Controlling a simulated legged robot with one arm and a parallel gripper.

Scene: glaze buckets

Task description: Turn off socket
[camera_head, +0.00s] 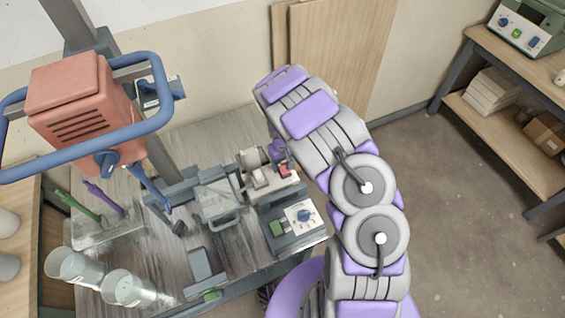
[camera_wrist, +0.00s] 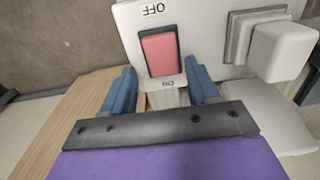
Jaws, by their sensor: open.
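The socket is a pale box (camera_wrist: 207,35) in the wrist view, with a red rocker switch (camera_wrist: 160,53) in a dark frame. Its OFF label is beyond the switch and its ON label is at the near end, both upside down. My gripper (camera_wrist: 160,84) is open, its two blue fingers spread either side of the ON end. The gap between them looks empty; contact cannot be told. In the head view the socket (camera_head: 258,180) sits on the bench with its red switch (camera_head: 285,170) at the right, and my gripper is mostly hidden behind my arm.
A white block, likely a plug (camera_wrist: 285,50), stands on the socket's right in the wrist view. A control box with a blue knob (camera_head: 304,216) is close by on the bench. An orange mixer motor (camera_head: 75,95) with a blue frame rises at left. Clear cups (camera_head: 128,288) stand at the front.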

